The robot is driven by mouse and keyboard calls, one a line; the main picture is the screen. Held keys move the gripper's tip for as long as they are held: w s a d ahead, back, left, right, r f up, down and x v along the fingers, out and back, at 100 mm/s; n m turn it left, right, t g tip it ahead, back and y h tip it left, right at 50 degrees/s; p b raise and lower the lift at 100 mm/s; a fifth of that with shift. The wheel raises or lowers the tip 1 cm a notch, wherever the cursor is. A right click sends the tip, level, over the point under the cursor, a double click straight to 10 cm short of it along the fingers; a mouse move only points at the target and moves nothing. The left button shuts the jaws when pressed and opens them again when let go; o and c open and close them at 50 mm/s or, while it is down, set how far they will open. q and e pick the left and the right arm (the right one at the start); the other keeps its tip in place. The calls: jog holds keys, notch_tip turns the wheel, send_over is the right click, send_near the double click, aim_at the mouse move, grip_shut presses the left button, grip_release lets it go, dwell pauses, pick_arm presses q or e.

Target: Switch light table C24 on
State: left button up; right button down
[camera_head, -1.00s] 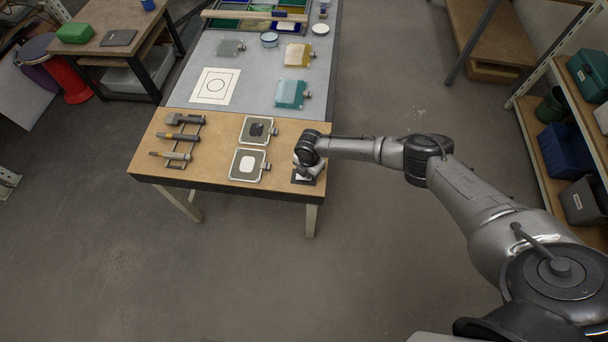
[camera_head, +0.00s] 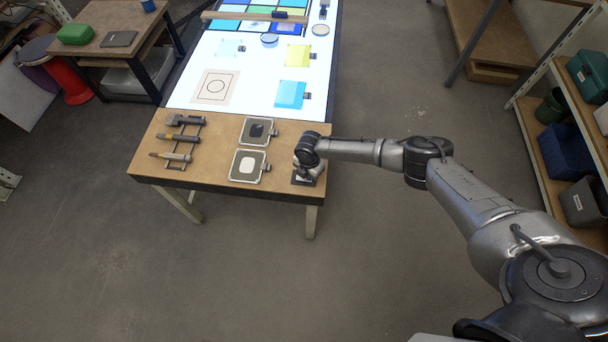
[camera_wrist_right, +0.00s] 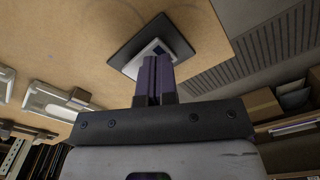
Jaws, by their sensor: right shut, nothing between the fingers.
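The light table (camera_head: 200,88) is lit, its top glowing white under the coloured glass pieces. A switch with a dark base plate (camera_head: 297,180) sits at the right front corner of the table's wooden end. In the right wrist view the switch (camera_wrist_right: 128,53) shows a dark plate with a pale rocker (camera_wrist_right: 145,60). My right gripper (camera_wrist_right: 157,60) is shut and empty, its fingertips at the rocker and hiding part of it. Whether they touch it I cannot tell. In the head view the wrist covers part of the switch. My left gripper is out of view.
On the wooden end lie a rack of tools (camera_head: 178,139) and two framed trays (camera_head: 248,179), (camera_head: 257,144) left of my right gripper. A ruler bar (camera_head: 235,15) crosses the table's far part. Shelves (camera_head: 562,135) stand at the right. Open floor surrounds the table's front.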

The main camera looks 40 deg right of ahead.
jog(key=shift+r+p, duration=1.8)
jog(key=shift+r, duration=0.35)
jog(key=shift+r+p, duration=0.9)
jog(key=shift+r, duration=0.15)
